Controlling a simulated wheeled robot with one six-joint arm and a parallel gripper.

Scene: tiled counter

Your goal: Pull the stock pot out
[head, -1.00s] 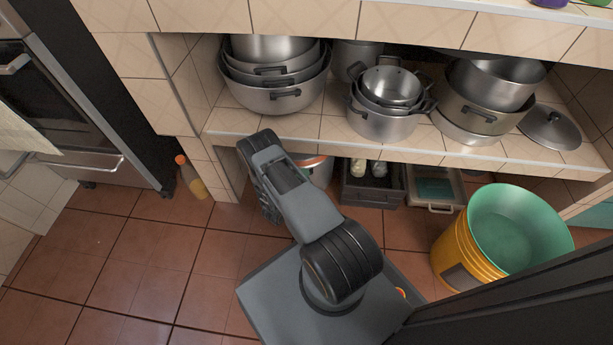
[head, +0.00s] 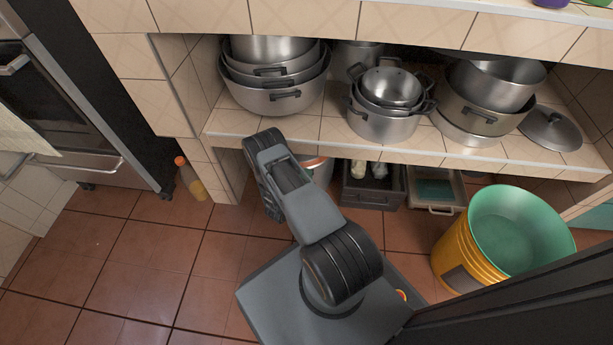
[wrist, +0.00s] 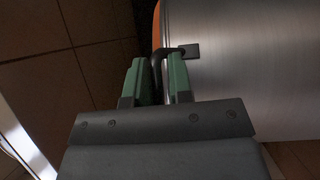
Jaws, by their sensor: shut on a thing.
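The stock pot is a large metal cylinder (wrist: 250,60) filling the right of the wrist view, with an orange band along its left edge and a dark handle (wrist: 156,72). My gripper (wrist: 157,80), with green fingers, is shut on that handle. In the head view, a pot (head: 322,172) with an orange-brown rim shows in part under the lower shelf, behind my arm, and looks like the same pot. My arm hides the gripper and most of that pot there.
Metal pots (head: 386,118) stand on the tiled shelf (head: 325,128) above. A dark crate (head: 372,192) and a pale tray (head: 436,192) sit right of the pot. A yellow bucket (head: 458,255) stands at right, a bottle (head: 191,178) at left. The floor at front left is clear.

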